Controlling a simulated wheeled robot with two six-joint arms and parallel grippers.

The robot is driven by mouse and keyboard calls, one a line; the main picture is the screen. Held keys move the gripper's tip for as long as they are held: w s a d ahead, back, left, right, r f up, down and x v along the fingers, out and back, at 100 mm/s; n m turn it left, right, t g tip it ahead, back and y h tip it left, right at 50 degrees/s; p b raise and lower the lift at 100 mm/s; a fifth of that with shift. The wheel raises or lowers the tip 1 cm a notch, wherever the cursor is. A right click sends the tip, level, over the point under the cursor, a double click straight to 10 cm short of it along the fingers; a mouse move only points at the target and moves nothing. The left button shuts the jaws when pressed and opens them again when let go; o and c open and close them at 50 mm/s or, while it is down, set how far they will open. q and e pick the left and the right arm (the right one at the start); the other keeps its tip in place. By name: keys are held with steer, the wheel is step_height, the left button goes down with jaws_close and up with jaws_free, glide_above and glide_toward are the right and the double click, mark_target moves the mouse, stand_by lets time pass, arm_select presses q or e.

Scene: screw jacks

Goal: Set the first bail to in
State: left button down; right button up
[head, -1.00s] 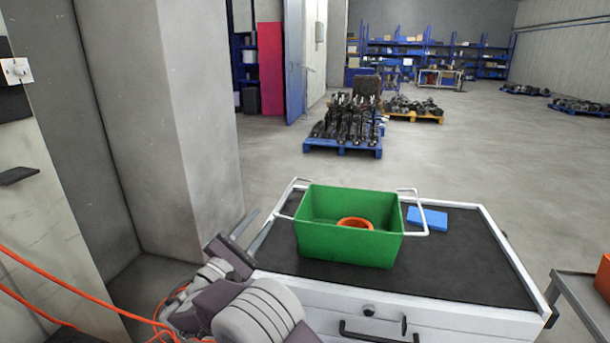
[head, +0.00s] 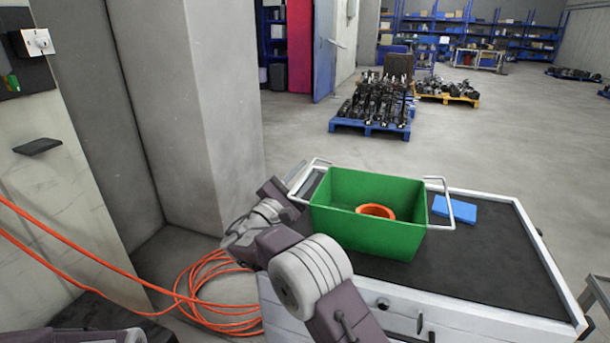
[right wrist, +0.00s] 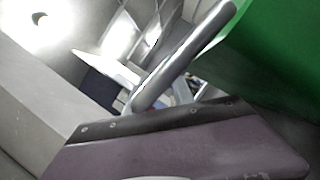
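A green crate (head: 365,232) with two white wire bails stands on the black top of a white cabinet. The left bail (head: 321,161) sticks out past the crate's left end, and the right bail (head: 441,181) sticks out past its right end. An orange ring (head: 376,211) lies inside the crate. My right gripper (head: 300,180) is at the left bail, with its fingers appearing apart; whether they touch the wire is unclear. In the right wrist view, the crate's green wall (right wrist: 275,60) fills the upper right, beside a pale diagonal bar. My left gripper is out of view.
A blue block (head: 455,209) lies on the cabinet top (head: 480,262) right of the crate. Orange cable (head: 215,290) is coiled on the floor at left, near a concrete pillar (head: 195,120). The cabinet's front right top is clear.

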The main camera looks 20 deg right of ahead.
jaws_close()
stand_by(0.3)
